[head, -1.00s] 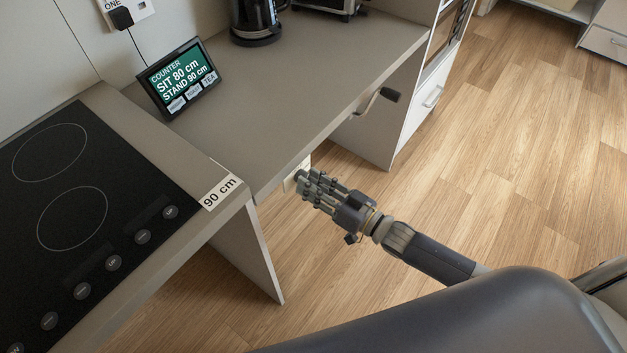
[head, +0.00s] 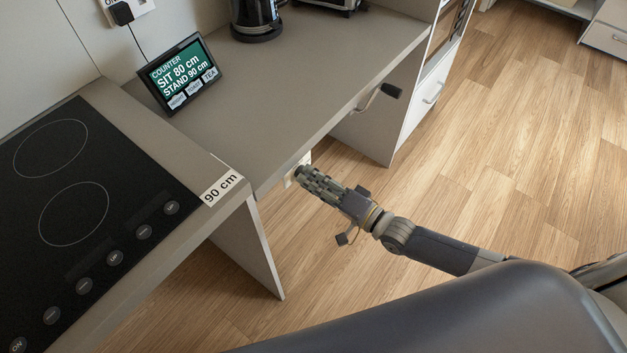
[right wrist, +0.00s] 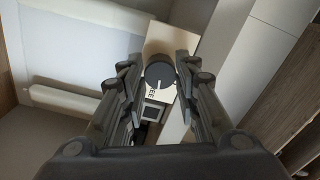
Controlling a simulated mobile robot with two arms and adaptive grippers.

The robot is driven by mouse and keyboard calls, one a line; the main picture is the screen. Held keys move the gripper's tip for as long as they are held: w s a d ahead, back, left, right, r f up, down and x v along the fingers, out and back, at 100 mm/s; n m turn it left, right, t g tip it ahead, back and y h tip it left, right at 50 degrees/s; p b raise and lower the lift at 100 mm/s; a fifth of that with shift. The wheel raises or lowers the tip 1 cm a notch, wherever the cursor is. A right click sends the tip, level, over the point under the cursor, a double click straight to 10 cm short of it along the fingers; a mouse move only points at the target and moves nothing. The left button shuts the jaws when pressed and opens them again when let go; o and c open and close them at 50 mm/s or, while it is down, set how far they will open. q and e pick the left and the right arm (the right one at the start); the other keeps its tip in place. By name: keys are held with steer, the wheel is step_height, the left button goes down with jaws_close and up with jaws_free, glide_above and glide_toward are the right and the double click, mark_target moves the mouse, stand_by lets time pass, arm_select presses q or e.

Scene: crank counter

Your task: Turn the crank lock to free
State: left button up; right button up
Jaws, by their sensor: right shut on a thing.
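The crank lock is a round dark knob (right wrist: 159,76) on a pale panel (right wrist: 165,38) in the right wrist view. A white mark on the knob points down the picture, toward printed letters of which "EE" shows. My right gripper (right wrist: 160,67) has its fingers on both sides of the knob and is shut on it. In the head view the right gripper (head: 303,176) reaches under the counter's front edge, at a pale box (head: 290,181); the knob is hidden there. My left gripper is out of view.
The crank handle (head: 389,90) sticks out from under the counter (head: 270,105), right of the gripper. A display (head: 181,75) reads "SIT 80 cm, STAND 90 cm". A cooktop (head: 75,190) is at left. The floor in front is open.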

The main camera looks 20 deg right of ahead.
steer(key=shift+m, duration=1)
steer(key=o, duration=1.1)
steer(key=v, duration=1.2)
